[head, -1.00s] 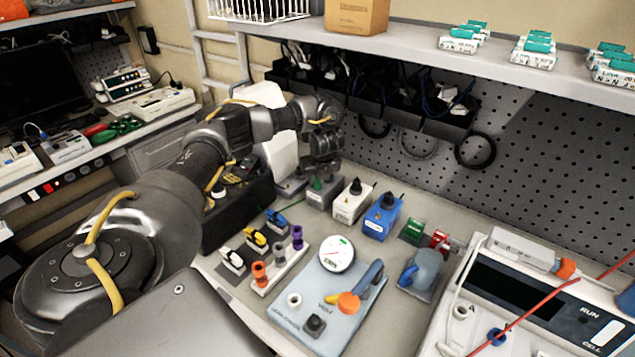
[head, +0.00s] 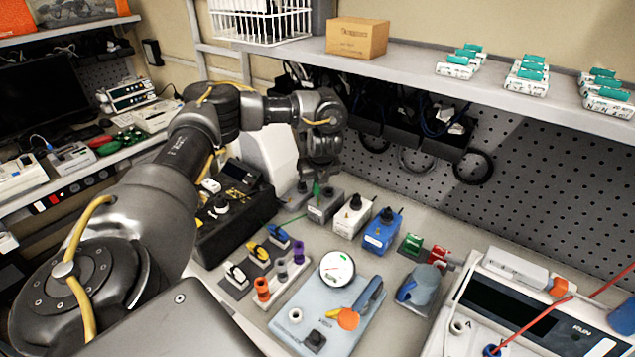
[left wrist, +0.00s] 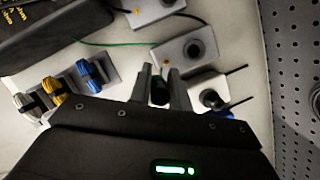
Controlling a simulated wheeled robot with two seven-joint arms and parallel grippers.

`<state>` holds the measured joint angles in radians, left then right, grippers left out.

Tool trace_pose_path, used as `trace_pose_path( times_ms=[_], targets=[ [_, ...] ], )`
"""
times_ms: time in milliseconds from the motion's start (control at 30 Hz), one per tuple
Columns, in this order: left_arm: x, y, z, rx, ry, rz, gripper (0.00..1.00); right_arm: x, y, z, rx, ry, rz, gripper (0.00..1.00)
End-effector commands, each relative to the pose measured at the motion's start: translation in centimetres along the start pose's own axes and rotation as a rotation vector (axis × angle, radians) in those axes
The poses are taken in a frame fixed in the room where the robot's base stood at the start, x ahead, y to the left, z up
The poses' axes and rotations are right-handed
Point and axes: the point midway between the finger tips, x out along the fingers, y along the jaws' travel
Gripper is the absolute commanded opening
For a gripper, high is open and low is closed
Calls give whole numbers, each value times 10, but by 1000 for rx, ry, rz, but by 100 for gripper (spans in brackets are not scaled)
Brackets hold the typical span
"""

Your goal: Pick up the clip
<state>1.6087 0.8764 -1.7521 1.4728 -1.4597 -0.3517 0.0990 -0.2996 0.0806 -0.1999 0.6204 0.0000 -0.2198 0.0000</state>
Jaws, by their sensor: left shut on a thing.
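The green clip (head: 316,190) is in my left gripper (head: 319,172), just over a grey box with a dark knob (head: 325,208) in the head view. In the left wrist view the two fingers (left wrist: 161,88) are closed around a dark, slightly green piece (left wrist: 158,93), mostly hidden between them. The grey box (left wrist: 183,52) lies beyond the fingertips there. I cannot tell how large the gap is between clip and box. My right gripper is not in view.
A white box (head: 350,222) and a blue box (head: 382,236) stand right of the grey one. Yellow and blue clips (head: 267,246) sit in front, beside a rack of coloured pieces (head: 278,281). A black case (head: 233,220) stands left. A shelf (head: 420,62) overhangs behind.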

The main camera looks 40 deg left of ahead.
Motion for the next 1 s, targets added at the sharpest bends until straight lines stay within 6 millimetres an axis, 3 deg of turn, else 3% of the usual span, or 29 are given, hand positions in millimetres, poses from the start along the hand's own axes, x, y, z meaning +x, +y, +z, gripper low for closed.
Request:
trace_pose_path(
  times_ms=[33, 100, 400, 700, 1000],
  targets=[
    [-18, 4, 0, 5, -5, -5, 0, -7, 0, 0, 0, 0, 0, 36],
    [-32, 11, -5, 4, -3, -2, 0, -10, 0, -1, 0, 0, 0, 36],
    [-65, 38, -40, 4, -2, -2, 0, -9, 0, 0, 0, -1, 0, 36],
    [-85, 54, -58, 1, 0, 0, 0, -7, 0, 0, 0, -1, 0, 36],
    [-88, 56, -62, -11, -1, 6, 0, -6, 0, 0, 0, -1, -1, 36]
  ],
)
